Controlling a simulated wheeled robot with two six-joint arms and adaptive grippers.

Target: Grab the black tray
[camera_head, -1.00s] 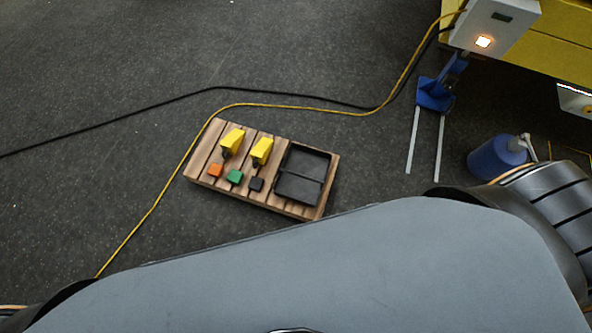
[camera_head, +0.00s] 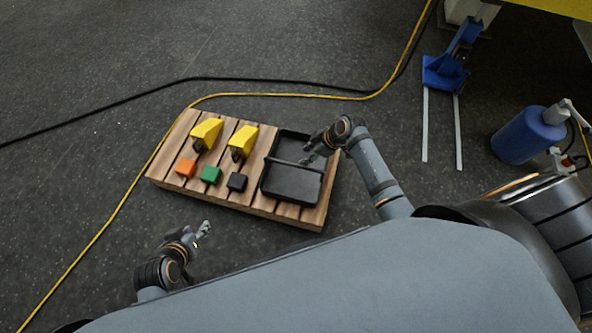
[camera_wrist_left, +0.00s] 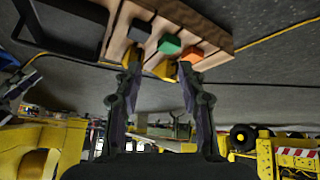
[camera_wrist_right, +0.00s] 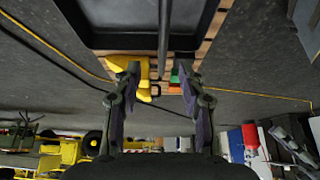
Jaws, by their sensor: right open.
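The black tray (camera_head: 290,185) lies on the right part of a wooden pallet, with a raised divider (camera_wrist_right: 163,35) across its middle. It also shows in the right wrist view (camera_wrist_right: 105,18) and in the left wrist view (camera_wrist_left: 62,27). My right gripper (camera_head: 313,155) is over the tray near the divider's right end. It is open, and its fingers show on either side of the divider in the right wrist view; I cannot tell whether they touch it. My left gripper (camera_head: 204,232) is open and empty, in front of the pallet and apart from it.
The wooden pallet (camera_head: 160,172) also holds two yellow parts (camera_head: 207,132) (camera_head: 243,140) and orange (camera_head: 186,168), green (camera_head: 210,174) and black (camera_head: 237,182) blocks. Yellow and black cables cross the floor behind. A blue stand (camera_head: 447,72) and blue cylinder (camera_head: 528,135) are at right.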

